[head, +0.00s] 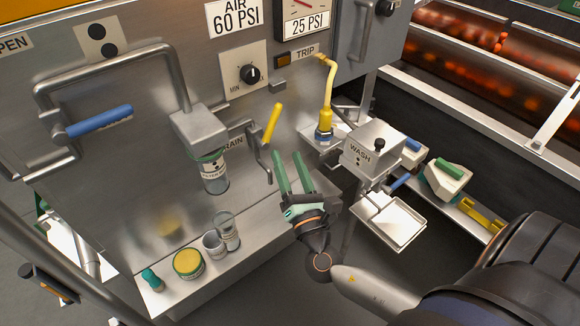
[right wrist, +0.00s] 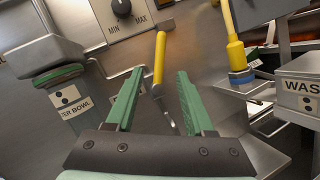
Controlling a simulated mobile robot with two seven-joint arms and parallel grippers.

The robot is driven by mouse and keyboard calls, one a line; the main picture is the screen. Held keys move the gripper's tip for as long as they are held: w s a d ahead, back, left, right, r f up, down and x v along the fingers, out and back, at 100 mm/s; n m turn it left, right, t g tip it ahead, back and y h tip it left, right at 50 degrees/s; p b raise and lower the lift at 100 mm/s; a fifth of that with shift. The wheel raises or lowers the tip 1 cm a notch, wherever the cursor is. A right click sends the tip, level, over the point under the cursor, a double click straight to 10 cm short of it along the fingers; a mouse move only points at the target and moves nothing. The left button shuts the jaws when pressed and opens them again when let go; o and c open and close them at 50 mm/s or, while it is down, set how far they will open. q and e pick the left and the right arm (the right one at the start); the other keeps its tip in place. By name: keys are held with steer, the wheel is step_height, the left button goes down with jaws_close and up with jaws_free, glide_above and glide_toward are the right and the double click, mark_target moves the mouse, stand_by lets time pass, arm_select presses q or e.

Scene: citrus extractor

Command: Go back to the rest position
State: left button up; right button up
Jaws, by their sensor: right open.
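My right gripper (head: 293,174) is open and empty in the head view, with its two green fingers pointing up toward the machine's front panel. It also shows in the right wrist view (right wrist: 156,100), with the panel behind the gap between the fingers. The yellow-handled drain lever (head: 272,124) is just beyond the fingers and appears between them in the wrist view (right wrist: 160,60); I cannot tell how far apart they are. My left gripper is not in view.
A glass bowl (head: 214,175) hangs under its housing, left of my gripper. A steel shelf (head: 262,232) carries small cups, a yellow-topped jar (head: 188,263) and a green bulb (head: 151,279). The wash box (head: 372,148) and white tray (head: 395,222) are to the right.

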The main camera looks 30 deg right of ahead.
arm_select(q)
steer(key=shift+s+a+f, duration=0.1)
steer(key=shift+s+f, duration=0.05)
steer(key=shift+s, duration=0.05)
arm_select(e)
steer(key=shift+s+a+f, duration=0.1)
steer(key=shift+s, duration=0.3)
steer(key=s+a+f+m+g+y, duration=0.1)
steer(key=s+f+m+g, duration=0.15)
steer(key=f+m, duration=0.4)
steer(key=s+a+f+m+g+y, duration=0.1)
steer(key=s+f+m+g, duration=0.1)
steer(key=f+m+g, duration=0.45)
steer(key=s+a+f+m+g+y, duration=0.2)
steer(key=s+a+f+m+y, duration=0.5)
steer(key=s+a+f+m, duration=0.3)
arm_select(q)
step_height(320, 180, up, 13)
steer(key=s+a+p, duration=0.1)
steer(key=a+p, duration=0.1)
steer(key=p, duration=1.5)
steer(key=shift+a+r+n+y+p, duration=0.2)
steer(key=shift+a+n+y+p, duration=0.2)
arm_select(e)
step_height(320, 180, up, 14)
steer(key=s+d+m, duration=0.1)
steer(key=d+m, duration=0.1)
steer(key=shift+r+h, duration=0.2)
steer(key=shift+h, duration=0.2)
